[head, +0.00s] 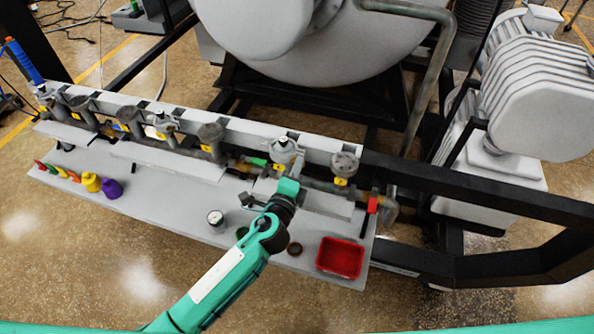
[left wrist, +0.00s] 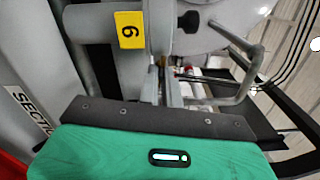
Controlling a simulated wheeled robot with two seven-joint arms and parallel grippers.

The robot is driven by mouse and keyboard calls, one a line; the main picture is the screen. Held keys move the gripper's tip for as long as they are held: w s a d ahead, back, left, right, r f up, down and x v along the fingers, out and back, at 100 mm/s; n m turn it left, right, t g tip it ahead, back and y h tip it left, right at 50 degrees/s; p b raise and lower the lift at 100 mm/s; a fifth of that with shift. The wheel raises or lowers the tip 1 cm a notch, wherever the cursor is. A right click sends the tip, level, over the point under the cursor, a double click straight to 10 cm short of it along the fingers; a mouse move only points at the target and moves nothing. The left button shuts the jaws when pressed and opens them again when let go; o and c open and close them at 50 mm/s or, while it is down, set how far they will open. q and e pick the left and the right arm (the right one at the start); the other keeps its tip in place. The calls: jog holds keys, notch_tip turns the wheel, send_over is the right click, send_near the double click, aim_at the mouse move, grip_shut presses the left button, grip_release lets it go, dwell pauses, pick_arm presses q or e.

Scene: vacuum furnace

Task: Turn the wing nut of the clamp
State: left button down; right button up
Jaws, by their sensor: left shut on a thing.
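My left gripper (head: 289,186) is at the pipe row, just in front of the port with a yellow number tag (head: 279,167). In the left wrist view its two narrow fingers (left wrist: 165,72) are close together, shut on a small part that they largely hide. That part is at the place of the clamp's wing nut; its shape cannot be made out. The tag, reading 6 or 9, shows in the left wrist view (left wrist: 130,29) beside grey pipework. My right gripper is not in view.
The grey shelf (head: 180,205) holds a red tray (head: 340,257), a round gauge (head: 215,218), a purple bottle (head: 111,188), a yellow bottle (head: 91,181) and small coloured items. Tagged ports line its back. A black frame (head: 480,195) bars the right side.

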pick_arm(q)
jog(key=shift+n+b, duration=0.3)
jog(key=shift+n, duration=0.9)
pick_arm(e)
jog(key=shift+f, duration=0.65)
pick_arm(q)
jog(key=c, duration=1.6)
grip_release()
jog(key=shift+b+v, duration=1.65)
jog(key=shift+v, duration=5.3)
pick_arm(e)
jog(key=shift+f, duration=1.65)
